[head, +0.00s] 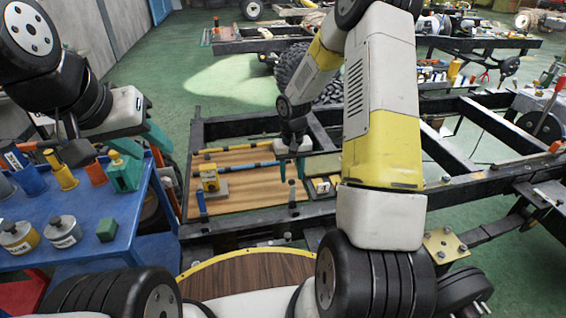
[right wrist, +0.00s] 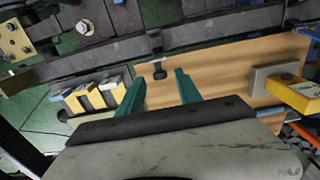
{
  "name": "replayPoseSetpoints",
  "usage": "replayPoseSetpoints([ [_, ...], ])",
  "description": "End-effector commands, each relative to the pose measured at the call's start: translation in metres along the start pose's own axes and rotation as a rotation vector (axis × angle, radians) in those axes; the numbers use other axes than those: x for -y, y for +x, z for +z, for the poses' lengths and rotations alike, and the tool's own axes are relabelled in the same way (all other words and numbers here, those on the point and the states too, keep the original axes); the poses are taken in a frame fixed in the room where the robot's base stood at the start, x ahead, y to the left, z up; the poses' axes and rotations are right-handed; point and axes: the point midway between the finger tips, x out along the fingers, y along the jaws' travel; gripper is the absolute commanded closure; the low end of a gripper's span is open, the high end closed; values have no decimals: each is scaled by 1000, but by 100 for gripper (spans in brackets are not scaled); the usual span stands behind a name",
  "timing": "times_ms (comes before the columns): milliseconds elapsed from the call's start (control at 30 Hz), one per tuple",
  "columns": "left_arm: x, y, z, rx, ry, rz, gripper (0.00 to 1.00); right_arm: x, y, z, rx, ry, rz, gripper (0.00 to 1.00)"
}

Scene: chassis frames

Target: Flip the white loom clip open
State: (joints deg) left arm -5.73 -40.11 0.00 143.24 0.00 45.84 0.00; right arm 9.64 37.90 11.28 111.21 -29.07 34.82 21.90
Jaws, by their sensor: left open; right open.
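A short row of small white-and-yellow clips (head: 322,186) sits by the right edge of the wooden board on the chassis frame. It also shows in the right wrist view (right wrist: 90,97), left of the fingers. I cannot tell surely which one is the white loom clip, or whether its lid is open. My right gripper (head: 292,168) hangs over the board, left of the clips. Its teal fingers (right wrist: 160,92) are apart and empty, with a black bolt beyond them. My left gripper (head: 140,158) is open over the blue table; nothing shows gripped in it.
The wooden board (head: 245,200) carries blue-and-yellow rods (head: 235,147) and a yellow block (head: 209,178). Black frame rails surround it.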

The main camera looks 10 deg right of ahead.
Motion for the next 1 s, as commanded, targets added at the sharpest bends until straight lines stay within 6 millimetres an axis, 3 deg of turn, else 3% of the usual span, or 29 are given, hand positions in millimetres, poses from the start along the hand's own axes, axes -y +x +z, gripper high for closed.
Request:
replayPoseSetpoints([
  [167, 0, 0, 0, 0, 0, 0, 59, 0, 15, 0, 0, -1, 0, 59],
  [433, 0, 0, 0, 0, 0, 0, 59, 0, 17, 0, -1, -1, 0, 59],
  [467, 0, 0, 0, 0, 0, 0, 59, 0, 17, 0, -1, -1, 0, 61],
  [667, 0, 0, 0, 0, 0, 0, 59, 0, 17, 0, -1, -1, 0, 100],
  [1000, 0, 0, 0, 0, 0, 0, 59, 0, 17, 0, -1, 0, 0, 100],
])
